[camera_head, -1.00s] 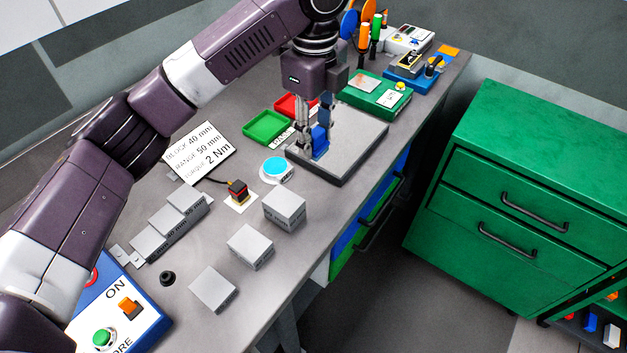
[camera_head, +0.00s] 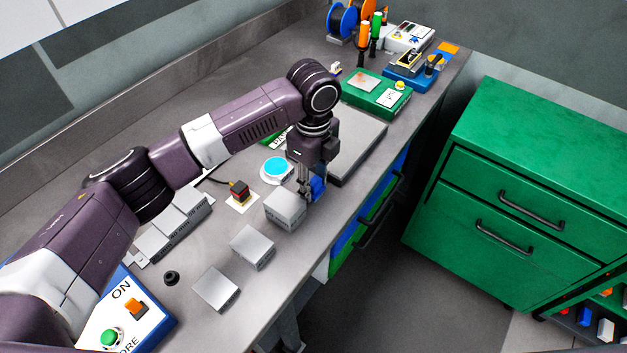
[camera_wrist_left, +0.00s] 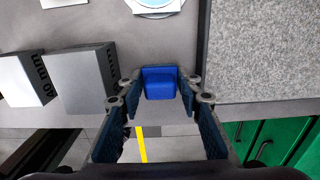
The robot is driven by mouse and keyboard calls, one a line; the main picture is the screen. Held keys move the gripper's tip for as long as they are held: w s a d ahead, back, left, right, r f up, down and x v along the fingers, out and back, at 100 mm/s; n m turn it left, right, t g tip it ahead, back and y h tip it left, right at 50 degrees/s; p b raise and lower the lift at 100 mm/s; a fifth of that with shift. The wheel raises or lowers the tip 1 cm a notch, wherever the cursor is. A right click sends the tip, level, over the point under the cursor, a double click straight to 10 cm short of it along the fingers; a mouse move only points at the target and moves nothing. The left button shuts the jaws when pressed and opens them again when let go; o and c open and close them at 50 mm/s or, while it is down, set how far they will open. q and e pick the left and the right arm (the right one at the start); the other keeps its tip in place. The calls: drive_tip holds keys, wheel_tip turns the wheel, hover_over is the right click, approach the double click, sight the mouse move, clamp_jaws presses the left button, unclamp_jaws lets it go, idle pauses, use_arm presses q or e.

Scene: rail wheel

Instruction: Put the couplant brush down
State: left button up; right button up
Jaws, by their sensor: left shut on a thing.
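My left gripper (camera_head: 310,192) is shut on the blue couplant brush (camera_head: 319,187) near the table's front edge, just right of a grey block (camera_head: 284,208). In the left wrist view the blue brush (camera_wrist_left: 160,82) sits between the two fingertips, over the bare table strip between the blocks and the granite plate. Whether the brush touches the table cannot be told. A white dish with a cyan disc (camera_head: 275,168) lies behind the gripper to the left. My right gripper is not in view.
The granite plate (camera_head: 362,138) lies to the right of the gripper. Two more grey blocks (camera_head: 252,248) stand in a row to the left. A small dark red-topped device (camera_head: 239,190) and a stepped block (camera_head: 178,227) lie behind them. A green drawer cabinet (camera_head: 530,190) stands right, across a gap.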

sight(314, 180)
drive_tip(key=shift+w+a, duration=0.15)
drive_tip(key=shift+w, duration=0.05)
use_arm(q)
drive_tip(key=o, duration=0.7)
drive_tip(key=shift+f, duration=0.1)
drive_tip(key=shift+c, duration=0.2)
drive_tip(key=shift+o, duration=0.4)
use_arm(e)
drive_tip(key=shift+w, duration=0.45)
use_arm(q)
wheel_tip(314, 180, up, 11)
drive_tip(key=b, duration=0.2)
drive_tip(key=shift+b, duration=0.35)
drive_tip(key=shift+r, duration=0.65)
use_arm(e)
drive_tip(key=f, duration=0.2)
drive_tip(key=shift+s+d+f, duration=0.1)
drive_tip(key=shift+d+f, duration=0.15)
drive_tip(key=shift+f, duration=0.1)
use_arm(q)
drive_tip(key=shift+d, duration=0.1)
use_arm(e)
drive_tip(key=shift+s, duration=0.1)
